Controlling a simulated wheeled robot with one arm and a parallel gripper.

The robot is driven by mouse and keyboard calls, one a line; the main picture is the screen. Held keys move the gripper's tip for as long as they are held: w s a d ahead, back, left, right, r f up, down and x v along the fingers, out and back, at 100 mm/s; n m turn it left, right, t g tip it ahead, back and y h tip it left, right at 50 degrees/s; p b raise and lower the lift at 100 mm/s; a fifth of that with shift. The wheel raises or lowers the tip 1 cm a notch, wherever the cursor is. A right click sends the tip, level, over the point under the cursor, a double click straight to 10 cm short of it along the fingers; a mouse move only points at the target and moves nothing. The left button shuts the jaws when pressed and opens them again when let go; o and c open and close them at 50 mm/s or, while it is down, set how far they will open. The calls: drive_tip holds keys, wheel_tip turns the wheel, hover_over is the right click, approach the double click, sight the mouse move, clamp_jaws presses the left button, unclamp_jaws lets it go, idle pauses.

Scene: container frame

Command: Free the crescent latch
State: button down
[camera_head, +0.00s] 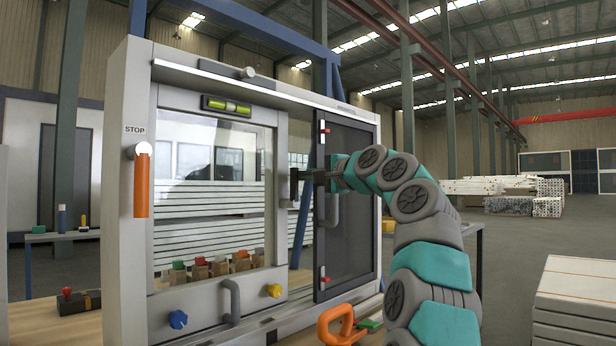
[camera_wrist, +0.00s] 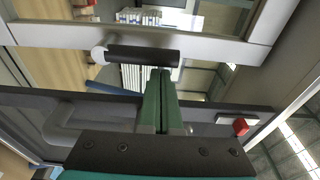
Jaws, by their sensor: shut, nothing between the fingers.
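A dark grey lever (camera_wrist: 145,55) with a white round end (camera_wrist: 98,55) sits on the pale upright of the window frame in the wrist view; it looks like the crescent latch. In the head view a dark upright piece (camera_head: 293,188) shows there, partly hidden by my gripper. My gripper (camera_wrist: 160,73) is shut and empty, its green fingers together. Their tips lie at the lever's side near the end away from the white part; I cannot tell if they touch. My gripper (camera_head: 302,175) also shows in the head view, reaching in from the right.
A dark mesh panel (camera_head: 349,200) with red tabs is right of the latch, with a grey handle beside my wrist. An orange lever (camera_head: 141,185) is on the left post. A lower grey handle (camera_head: 231,300), blue knob (camera_head: 178,319) and orange-handled tool (camera_head: 340,326) are below.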

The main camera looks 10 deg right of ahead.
drive_tip(key=shift+s+a+r+n, duration=0.15)
drive_tip(key=shift+s+a+n, duration=0.2)
drive_tip(key=shift+n, duration=0.45)
drive_tip(key=s+a+f+n+y+b, duration=0.1)
drive_tip(key=s+a+n+b, duration=0.1)
drive_tip(key=n+b, duration=0.2)
drive_tip(key=s+a+f+n+y+b, duration=0.1)
drive_tip(key=s+a+n+b, duration=0.1)
drive_tip(key=n+b, duration=0.3)
drive_tip(key=shift+a+f+n, duration=0.4)
drive_tip(key=shift+a+n, duration=0.45)
drive_tip(key=shift+n, duration=0.85)
